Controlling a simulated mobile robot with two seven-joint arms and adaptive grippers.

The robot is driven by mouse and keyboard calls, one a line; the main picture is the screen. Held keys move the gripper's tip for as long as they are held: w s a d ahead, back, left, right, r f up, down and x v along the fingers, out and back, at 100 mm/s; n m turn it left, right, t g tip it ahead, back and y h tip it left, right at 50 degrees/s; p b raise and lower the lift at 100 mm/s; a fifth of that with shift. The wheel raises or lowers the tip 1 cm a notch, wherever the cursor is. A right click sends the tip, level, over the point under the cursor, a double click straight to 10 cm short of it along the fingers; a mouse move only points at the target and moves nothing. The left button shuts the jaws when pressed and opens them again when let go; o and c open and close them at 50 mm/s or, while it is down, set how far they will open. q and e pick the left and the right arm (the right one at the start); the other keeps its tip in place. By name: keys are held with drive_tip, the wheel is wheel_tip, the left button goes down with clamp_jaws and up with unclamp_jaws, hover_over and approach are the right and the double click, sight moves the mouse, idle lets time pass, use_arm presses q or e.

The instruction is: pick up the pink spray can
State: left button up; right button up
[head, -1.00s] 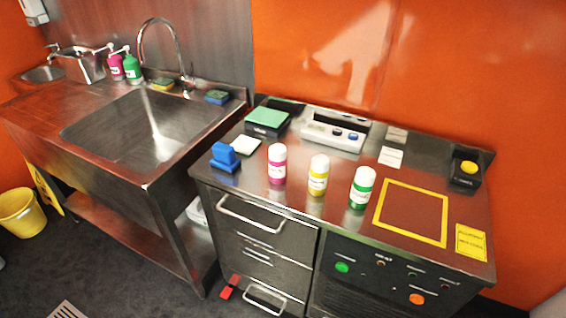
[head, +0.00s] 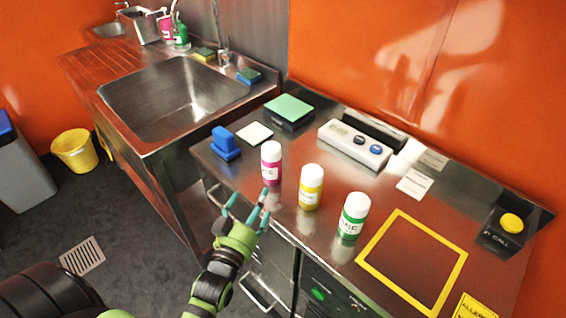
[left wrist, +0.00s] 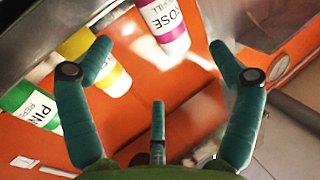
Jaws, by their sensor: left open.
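The pink spray can (head: 271,164), with a white cap and white label, stands upright near the front edge of the steel counter (head: 300,247). My left gripper (head: 248,207) is open, its teal fingers just in front of and below the can at the counter's front edge, seemingly not touching it. In the left wrist view the pink can (left wrist: 164,22) shows at the top, beyond and between the spread fingers (left wrist: 160,75). My right gripper is not in view.
A yellow can (head: 311,188) and a green can (head: 353,217) stand to the right of the pink one. A blue stamp-like block (head: 226,143) and a white pad (head: 255,133) lie to its left. A grey device (head: 354,146) stands behind. The yellow-outlined square (head: 410,262) is empty.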

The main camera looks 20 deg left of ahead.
sight(273, 172)
use_arm(q)
drive_tip(key=w, duration=0.2)
drive_tip(key=w+p, duration=0.1)
drive_tip(key=w, duration=0.3)
drive_tip(key=shift+w+a+f+p, duration=0.1)
drive_tip(key=shift+a+f+p, duration=0.05)
drive_tip(key=shift+a+p, duration=0.15)
drive_tip(key=shift+w, duration=0.45)
drive_tip(key=w+p, duration=0.1)
drive_tip(key=w, duration=0.3)
drive_tip(key=shift+w+a+p, duration=0.1)
drive_tip(key=shift+p, duration=0.25)
drive_tip(key=shift+w+f, duration=0.1)
drive_tip(key=shift+w, duration=0.2)
drive_tip(key=c, duration=1.1)
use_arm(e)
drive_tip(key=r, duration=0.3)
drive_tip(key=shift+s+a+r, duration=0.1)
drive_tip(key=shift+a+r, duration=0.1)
